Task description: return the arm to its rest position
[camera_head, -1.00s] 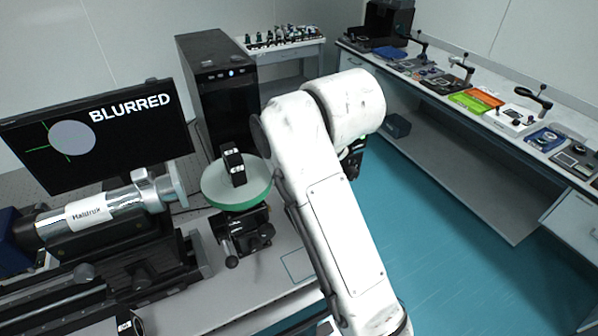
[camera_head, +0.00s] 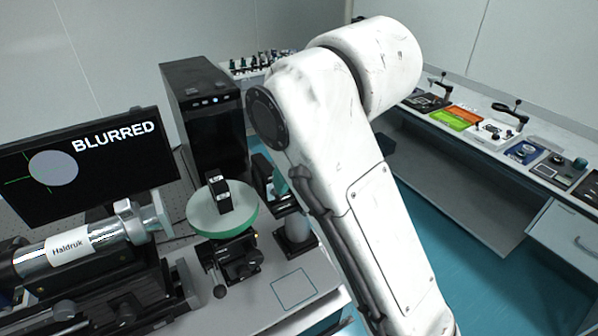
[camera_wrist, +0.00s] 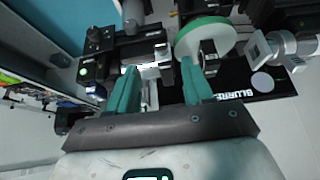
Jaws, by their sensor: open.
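My white arm (camera_head: 375,210) rises across the middle of the head view, its thick white upper joint (camera_head: 375,62) at the top right of it. My gripper itself is not clearly seen in the head view, being mostly hidden behind the arm. In the wrist view my gripper (camera_wrist: 160,77) has two teal fingers spread apart, with no object clearly held between them. Bench equipment shows beyond the fingertips, and I cannot tell its exact distance.
A round green-rimmed stage (camera_head: 222,222) carries a black block (camera_head: 217,196). Left of it are a silver Haldruk tube (camera_head: 85,244) and a monitor (camera_head: 85,172) reading BLURRED. A black computer tower (camera_head: 205,115) stands behind. A side bench (camera_head: 500,141) is at right, with teal floor (camera_head: 455,225) below.

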